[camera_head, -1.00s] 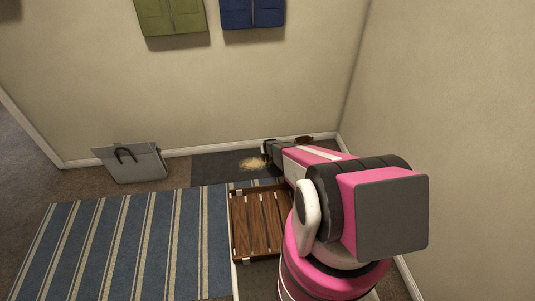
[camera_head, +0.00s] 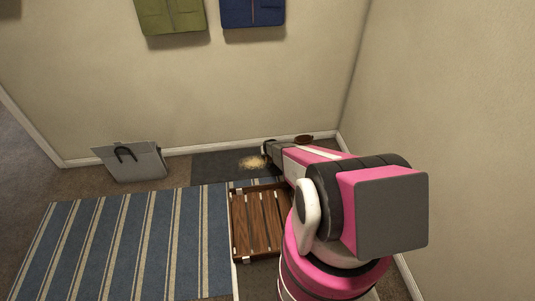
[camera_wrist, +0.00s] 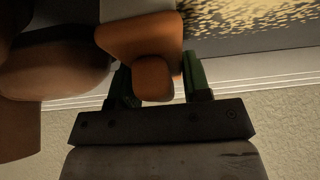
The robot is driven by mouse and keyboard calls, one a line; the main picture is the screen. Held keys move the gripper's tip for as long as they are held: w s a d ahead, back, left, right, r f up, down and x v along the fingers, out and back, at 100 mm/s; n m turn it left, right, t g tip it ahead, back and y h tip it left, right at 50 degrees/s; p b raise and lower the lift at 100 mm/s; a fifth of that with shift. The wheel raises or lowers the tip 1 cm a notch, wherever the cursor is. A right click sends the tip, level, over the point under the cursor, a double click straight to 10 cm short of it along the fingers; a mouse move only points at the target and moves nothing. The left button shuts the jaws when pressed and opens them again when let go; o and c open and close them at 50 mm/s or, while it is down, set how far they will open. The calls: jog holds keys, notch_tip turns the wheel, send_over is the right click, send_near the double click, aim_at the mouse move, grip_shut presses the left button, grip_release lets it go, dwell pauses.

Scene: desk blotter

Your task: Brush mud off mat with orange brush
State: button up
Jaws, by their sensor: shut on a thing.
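An orange brush (camera_wrist: 150,55) shows in the wrist view between the green fingers of my gripper (camera_wrist: 155,85), which is shut on its rounded handle. In the head view my gripper (camera_head: 267,150) is at the right part of a dark grey mat (camera_head: 212,168) by the back wall, and the brush is mostly hidden there. A pale tan patch of mud (camera_head: 252,162) lies on the mat just left of my gripper. Yellowish specks of mud (camera_wrist: 262,18) also show on the mat in the wrist view.
A brown rounded object (camera_wrist: 60,68) is close beside the brush; a brown item (camera_head: 303,139) sits by the wall. A wooden slatted rack (camera_head: 258,225) is in front of the mat. A grey bag (camera_head: 130,163) stands left, near a striped rug (camera_head: 130,240). The right wall is close.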

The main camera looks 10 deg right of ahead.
jog(key=shift+f, duration=0.55)
jog(key=shift+a+r, duration=0.1)
jog(key=shift+a, duration=3.8)
